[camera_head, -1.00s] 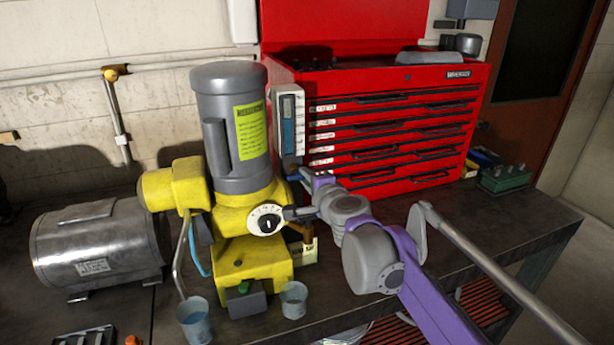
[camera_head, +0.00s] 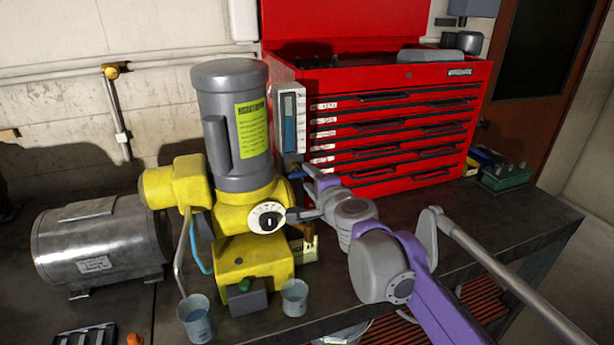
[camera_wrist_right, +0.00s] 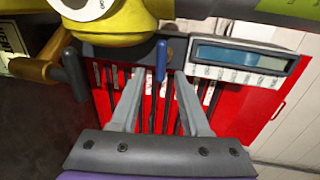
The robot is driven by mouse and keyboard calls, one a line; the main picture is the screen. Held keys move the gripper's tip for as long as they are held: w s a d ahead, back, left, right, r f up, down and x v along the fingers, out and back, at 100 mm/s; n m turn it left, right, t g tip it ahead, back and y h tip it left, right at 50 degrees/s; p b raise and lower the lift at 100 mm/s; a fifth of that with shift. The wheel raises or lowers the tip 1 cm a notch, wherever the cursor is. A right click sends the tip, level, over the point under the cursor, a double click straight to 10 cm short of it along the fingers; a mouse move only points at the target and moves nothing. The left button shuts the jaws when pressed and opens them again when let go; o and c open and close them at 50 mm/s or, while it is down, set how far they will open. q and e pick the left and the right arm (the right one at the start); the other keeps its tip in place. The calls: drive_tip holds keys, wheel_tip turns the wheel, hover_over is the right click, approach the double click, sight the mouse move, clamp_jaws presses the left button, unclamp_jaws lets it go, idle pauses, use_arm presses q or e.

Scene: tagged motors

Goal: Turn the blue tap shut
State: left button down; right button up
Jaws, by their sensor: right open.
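The blue tap's handle (camera_wrist_right: 161,62) stands upright in the right wrist view, below the yellow body of the pump. In the head view a small blue part of the tap (camera_head: 297,173) shows at the pump's right side, mostly hidden. My right gripper (camera_head: 304,192) is open beside the pump in the head view. In the right wrist view, its fingers (camera_wrist_right: 160,82) lie either side of the blue handle, with gaps visible on both sides. The pump (camera_head: 262,190) has a grey motor and a white dial. My left gripper is not in view.
A brass pipe with a dark handle (camera_wrist_right: 74,72) is left of my fingers in the wrist view. A red tool chest (camera_head: 395,130) stands behind. Two cups (camera_head: 294,297) and a steel motor (camera_head: 98,245) are on the bench.

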drive_tip(key=v, duration=0.8)
drive_tip(key=shift+s+p, duration=0.35)
drive_tip(key=shift+d, duration=0.1)
drive_tip(key=s+d+f+n+g+h+p, duration=0.1)
drive_tip(key=s+d+f+n+g+p, duration=0.1)
drive_tip(key=s+f, duration=0.6)
drive_tip(key=s+d+f+n+g+h+p, duration=0.2)
drive_tip(key=s+d+f+n+g, duration=0.2)
drive_tip(key=s, duration=0.6)
drive_tip(key=s+d+f+n+g+h+p, duration=0.1)
drive_tip(key=s+d+f+n, duration=0.5)
drive_tip(key=f, duration=0.6)
drive_tip(key=s+n+g+p, duration=0.1)
drive_tip(key=s+n+g, duration=0.1)
drive_tip(key=s, duration=0.1)
drive_tip(key=shift+s+d+n+g+h, duration=0.15)
drive_tip(key=shift+d+n+g+h, duration=0.15)
drive_tip(key=shift+d+h, duration=0.1)
